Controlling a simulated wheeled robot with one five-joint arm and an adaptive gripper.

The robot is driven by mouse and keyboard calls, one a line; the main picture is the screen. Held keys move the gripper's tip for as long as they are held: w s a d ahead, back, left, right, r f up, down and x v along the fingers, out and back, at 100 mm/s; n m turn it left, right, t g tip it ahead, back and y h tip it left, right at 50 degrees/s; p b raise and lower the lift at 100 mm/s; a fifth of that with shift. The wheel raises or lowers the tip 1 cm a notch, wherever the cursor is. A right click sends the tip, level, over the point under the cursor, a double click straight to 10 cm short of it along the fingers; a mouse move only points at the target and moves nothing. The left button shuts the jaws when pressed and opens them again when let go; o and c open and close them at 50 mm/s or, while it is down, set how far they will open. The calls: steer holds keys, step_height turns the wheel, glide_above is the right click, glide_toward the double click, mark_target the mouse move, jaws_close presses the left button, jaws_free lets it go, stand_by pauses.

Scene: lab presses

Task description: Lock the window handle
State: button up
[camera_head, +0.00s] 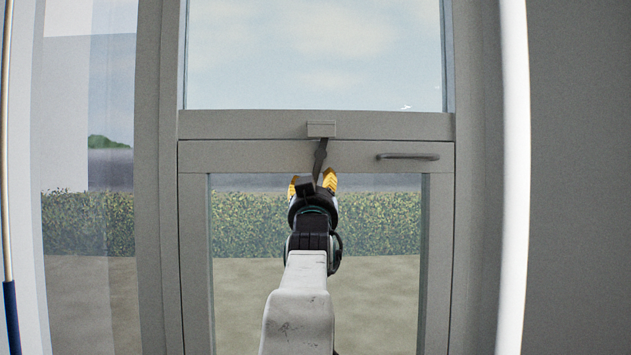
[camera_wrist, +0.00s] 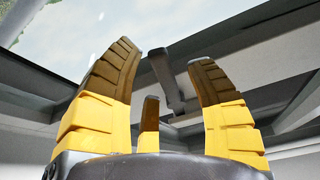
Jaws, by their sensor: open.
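The dark window handle (camera_head: 320,158) hangs down, slightly tilted, from a small grey block (camera_head: 321,129) at the middle of the window's cross rail. It also shows in the wrist view (camera_wrist: 166,82), in the gap between my yellow fingers. My gripper (camera_head: 311,182) is open, just below the handle, with its fingers pointing up towards it. In the wrist view my gripper (camera_wrist: 160,62) has two large fingers spread left and right, with a shorter one between them. The handle's lower end is partly hidden by the fingers in the head view. I cannot tell whether they touch it.
A horizontal dark pull bar (camera_head: 407,156) is fixed on the lower sash's top rail, right of the handle. The grey window frame (camera_head: 195,260) surrounds the glass, with a hedge and paving outside. A bright white vertical edge (camera_head: 514,200) and grey wall stand at the right.

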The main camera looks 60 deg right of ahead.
steer(key=shift+w+d+r, duration=0.2)
steer(key=shift+d, duration=0.2)
steer(key=shift+c, duration=0.3)
jaws_close()
